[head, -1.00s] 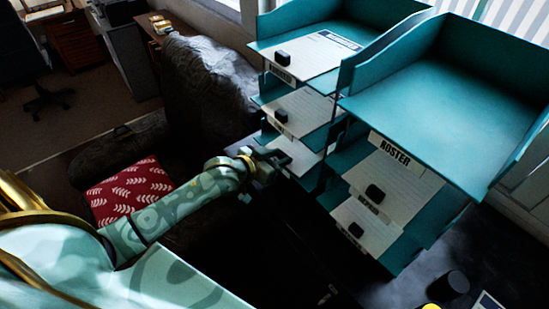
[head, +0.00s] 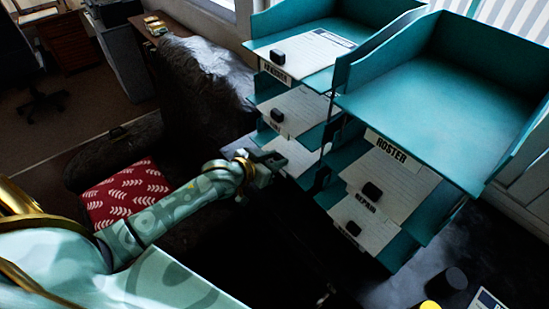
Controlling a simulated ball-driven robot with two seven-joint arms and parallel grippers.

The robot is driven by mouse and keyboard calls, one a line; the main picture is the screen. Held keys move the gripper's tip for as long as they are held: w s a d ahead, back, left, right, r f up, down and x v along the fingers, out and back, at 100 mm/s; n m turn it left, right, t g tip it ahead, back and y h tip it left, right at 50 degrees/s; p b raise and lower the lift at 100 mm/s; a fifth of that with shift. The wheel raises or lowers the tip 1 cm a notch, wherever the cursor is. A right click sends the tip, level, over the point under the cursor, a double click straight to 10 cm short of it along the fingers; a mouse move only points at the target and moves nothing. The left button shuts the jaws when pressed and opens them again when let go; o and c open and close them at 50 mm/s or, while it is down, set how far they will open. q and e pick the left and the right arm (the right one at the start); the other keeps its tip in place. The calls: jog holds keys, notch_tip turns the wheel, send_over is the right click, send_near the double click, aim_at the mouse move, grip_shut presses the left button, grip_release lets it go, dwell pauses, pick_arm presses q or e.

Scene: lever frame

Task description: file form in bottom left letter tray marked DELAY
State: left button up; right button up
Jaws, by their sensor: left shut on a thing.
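A white form (head: 290,152) lies in the bottom left letter tray (head: 267,135) of the teal left stack, flat or nearly so. My left gripper (head: 268,161) is at the front edge of that tray, shut at the form's near end. What exactly lies between its fingers is hidden, most likely a dark knob on the form like those on the other forms. The bottom left tray's label is covered or too dark to read. My right gripper is not in view.
Above are a middle left tray (head: 262,97) and a top left tray (head: 254,44) with forms. The right stack has a top tray (head: 450,95) marked ROSTER and lower trays with forms, one marked REPAIR. A dark cylinder (head: 449,281) stands on the black desk.

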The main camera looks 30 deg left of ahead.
pick_arm(q)
jog(key=shift+f, duration=0.1)
jog(key=o, duration=1.1)
jog(key=p+v, duration=0.1)
jog(key=v, duration=1.5)
jog(key=shift+s, duration=0.15)
